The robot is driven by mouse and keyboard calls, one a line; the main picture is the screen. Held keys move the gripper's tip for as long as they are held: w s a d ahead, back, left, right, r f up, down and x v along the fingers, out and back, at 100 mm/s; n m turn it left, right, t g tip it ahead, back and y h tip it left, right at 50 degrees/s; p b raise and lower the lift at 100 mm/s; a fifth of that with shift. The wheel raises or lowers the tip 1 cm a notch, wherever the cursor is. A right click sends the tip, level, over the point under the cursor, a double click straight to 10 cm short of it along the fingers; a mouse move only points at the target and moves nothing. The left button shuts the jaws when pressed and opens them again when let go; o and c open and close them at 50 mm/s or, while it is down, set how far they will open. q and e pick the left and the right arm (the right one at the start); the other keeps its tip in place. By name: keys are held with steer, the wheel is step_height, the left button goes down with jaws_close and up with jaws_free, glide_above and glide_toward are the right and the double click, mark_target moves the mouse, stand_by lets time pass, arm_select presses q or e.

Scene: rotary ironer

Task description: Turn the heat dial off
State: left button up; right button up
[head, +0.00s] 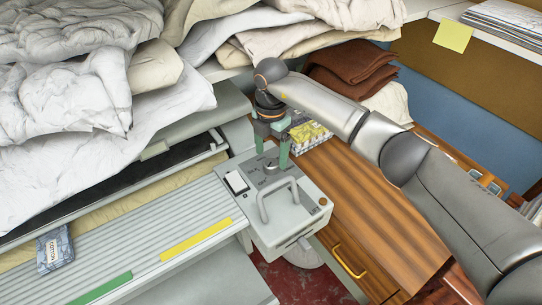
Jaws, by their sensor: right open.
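The grey control box (305,222) sits at the right end of the ironer. A small dark dial (271,166) is on its top face, near the back edge, with markings too small to read. My right gripper (272,157) comes down over that back edge. Its two green fingers are apart, one on each side of the dial in the picture. I cannot tell whether either finger touches the dial. My left gripper is not in view.
Piled linens (95,95) crowd the back left. A patterned box (309,136) stands behind the gripper. The wooden top (365,205) is mostly clear.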

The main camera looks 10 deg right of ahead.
mark_target(271, 166)
steer(key=shift+f, duration=1.35)
steer(key=shift+c, duration=0.4)
jaws_close()
